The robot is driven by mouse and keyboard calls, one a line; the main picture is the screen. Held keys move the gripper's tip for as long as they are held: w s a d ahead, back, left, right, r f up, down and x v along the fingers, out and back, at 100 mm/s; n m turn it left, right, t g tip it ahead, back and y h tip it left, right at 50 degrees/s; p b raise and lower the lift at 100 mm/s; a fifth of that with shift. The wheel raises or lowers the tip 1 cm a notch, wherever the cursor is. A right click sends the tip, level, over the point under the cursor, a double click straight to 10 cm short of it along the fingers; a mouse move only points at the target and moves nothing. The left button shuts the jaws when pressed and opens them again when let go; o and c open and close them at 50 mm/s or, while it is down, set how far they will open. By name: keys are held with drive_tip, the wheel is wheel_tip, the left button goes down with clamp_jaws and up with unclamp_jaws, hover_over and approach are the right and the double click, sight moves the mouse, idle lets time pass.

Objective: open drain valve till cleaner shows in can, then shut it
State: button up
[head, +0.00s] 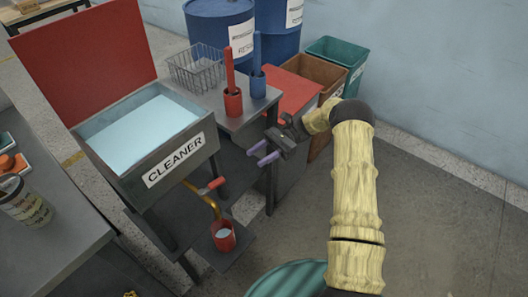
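The cleaner tank (120,182) is an open grey box holding light blue liquid, labelled CLEANER. A brass drain pipe (207,201) runs from its lower front and bends down. The red valve handle (216,183) sits on the pipe and appears to lie across it. A red can (223,243) stands under the spout, and light blue cleaner (223,233) shows inside it. I cannot make out a stream between spout and can. My gripper (264,152), with purple fingertips, is open and empty, above and to the right of the handle, touching nothing.
A side table with a wire basket (197,67), a red brush holder (233,103) and a blue one (257,85) stands behind. The floor at right is clear.

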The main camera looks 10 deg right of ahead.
drive_tip(key=shift+v, duration=0.75)
drive_tip(key=shift+a+r, duration=0.1)
drive_tip(key=c, duration=0.6)
drive_tip(key=shift+s+a+r, duration=0.1)
drive_tip(key=shift+s+a, duration=0.1)
clamp_jaws()
drive_tip(key=s+d+r+n+t+h, duration=0.2)
drive_tip(key=s+r+n+t+h, duration=0.1)
drive_tip(key=s+t+h, duration=0.1)
drive_tip(key=s+d+r+n+t+h, duration=0.2)
drive_tip(key=s+h, duration=0.4)
drive_tip(key=s, duration=0.3)
drive_tip(key=s+d+r+n+t+h, duration=0.3)
drive_tip(key=s+d+n+t+h, duration=0.1)
drive_tip(key=s+n+t+h, duration=0.1)
drive_tip(key=shift+s+d+r+n+t, duration=0.25)
drive_tip(key=shift+s+r+n+t, duration=0.1)
drive_tip(key=shift+s+n+t, duration=0.4)
